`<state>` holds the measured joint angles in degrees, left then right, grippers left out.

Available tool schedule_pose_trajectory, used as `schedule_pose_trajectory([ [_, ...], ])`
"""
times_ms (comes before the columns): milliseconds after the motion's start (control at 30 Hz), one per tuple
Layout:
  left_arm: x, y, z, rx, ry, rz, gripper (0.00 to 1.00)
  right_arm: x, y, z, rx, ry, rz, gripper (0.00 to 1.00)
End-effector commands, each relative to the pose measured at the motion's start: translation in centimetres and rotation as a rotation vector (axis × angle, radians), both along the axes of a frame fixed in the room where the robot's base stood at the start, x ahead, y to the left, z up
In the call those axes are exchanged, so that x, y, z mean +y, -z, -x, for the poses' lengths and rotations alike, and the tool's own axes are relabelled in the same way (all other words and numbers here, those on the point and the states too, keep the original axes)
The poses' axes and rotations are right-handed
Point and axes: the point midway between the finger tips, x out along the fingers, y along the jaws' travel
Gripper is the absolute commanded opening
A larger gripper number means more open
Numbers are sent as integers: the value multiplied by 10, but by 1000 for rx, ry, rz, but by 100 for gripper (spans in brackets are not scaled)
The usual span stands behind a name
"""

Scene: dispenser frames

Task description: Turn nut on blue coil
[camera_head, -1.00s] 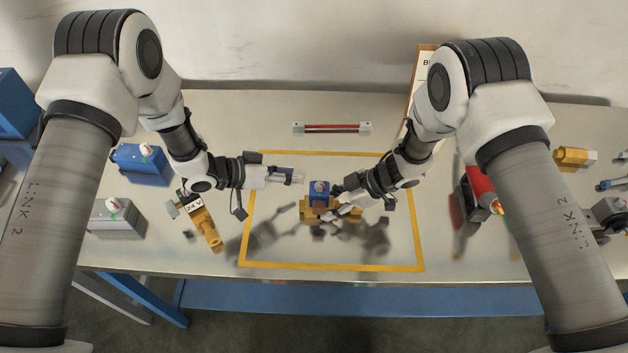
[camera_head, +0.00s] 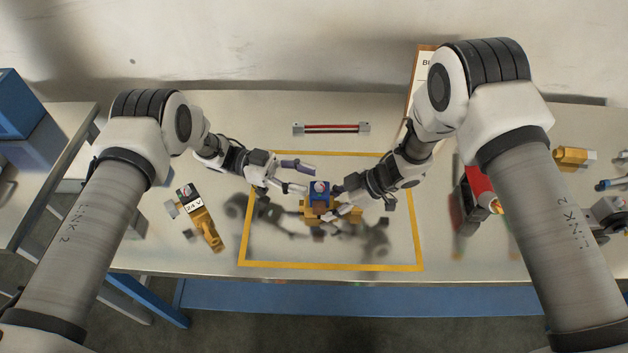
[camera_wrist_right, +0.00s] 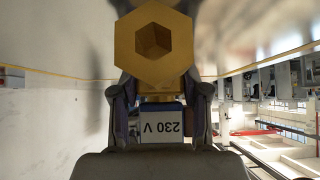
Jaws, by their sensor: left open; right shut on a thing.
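The blue coil (camera_head: 319,199), with a pale nut (camera_head: 320,186) on its top, sits on a brass valve body (camera_head: 345,215) inside the yellow outline. My right gripper (camera_head: 342,201) comes in from the right and is shut on the blue coil. The right wrist view shows the coil (camera_wrist_right: 157,124), labelled 230 V upside down, between the two fingers, with a brass hexagonal end (camera_wrist_right: 154,42) beyond. My left gripper (camera_head: 302,177) is open just left of the coil, its fingers apart near the nut. Whether a finger touches the nut I cannot tell.
The yellow outline (camera_head: 330,268) marks the mid-table. A brass valve with a 24 V coil (camera_head: 194,206) lies left of it. A bar with a red strip (camera_head: 331,128) lies at the back. A red part (camera_head: 479,187) stands at right, near my right arm.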

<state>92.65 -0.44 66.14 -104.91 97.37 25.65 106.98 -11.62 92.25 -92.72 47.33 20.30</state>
Motion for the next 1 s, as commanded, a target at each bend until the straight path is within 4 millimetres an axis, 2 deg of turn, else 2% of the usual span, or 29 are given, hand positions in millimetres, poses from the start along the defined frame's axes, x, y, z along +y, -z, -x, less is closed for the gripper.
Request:
schedule_pose_trajectory([
  [100,-19,0,6,1,2,0,48,0,-1,0,-1,0,-1,0],
  [200,-27,0,9,1,0,0,48,0,-1,0,-1,0,-1,0],
  [467,-29,0,9,0,-1,-1,48,0,-1,0,-1,0,-1,0],
  [500,-29,0,9,0,-1,-1,34,0,-1,0,-1,0,-1,0],
  [600,-29,0,9,0,-1,-1,0,0,-1,0,-1,0,-1,0],
  [867,-29,0,8,-2,14,2,0,0,-1,0,-1,-1,-1,0],
  [1000,-31,1,7,-4,103,3,0,0,-1,0,-1,-2,-1,0],
])
